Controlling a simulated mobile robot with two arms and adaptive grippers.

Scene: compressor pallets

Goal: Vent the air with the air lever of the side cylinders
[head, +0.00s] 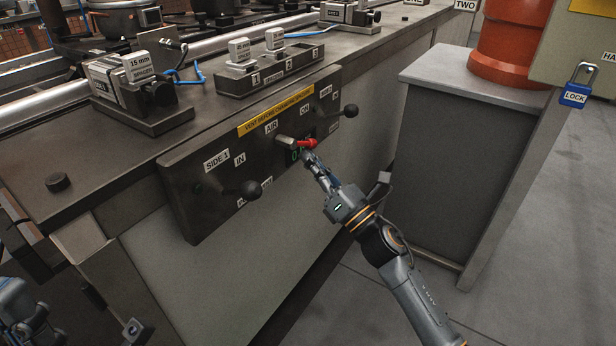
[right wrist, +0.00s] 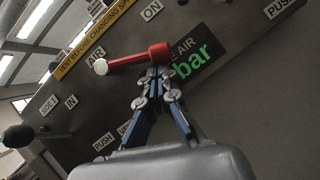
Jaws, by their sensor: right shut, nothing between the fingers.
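The air lever (head: 308,143) is a red handle on a pale metal pivot, on the dark SIDE 1 panel (head: 222,205). It points right, below the AIR and ON labels. In the right wrist view the lever (right wrist: 130,60) has a thick red end at right. My right gripper (head: 306,156) is shut and empty, its tips at the lever's red end. In the wrist view the fingertips (right wrist: 156,74) meet just under that end; I cannot tell whether they touch it. A green display partly hidden by the fingers reads "bar". My left gripper (head: 18,305) shows only partly at the lower left edge.
Black ball-ended levers (head: 251,188) and (head: 350,111) stick out on either side of the air lever. Spacer blocks (head: 140,68) and a slotted holder (head: 270,68) stand on the bench top. A grey cabinet (head: 470,150) stands to the right. The floor between is clear.

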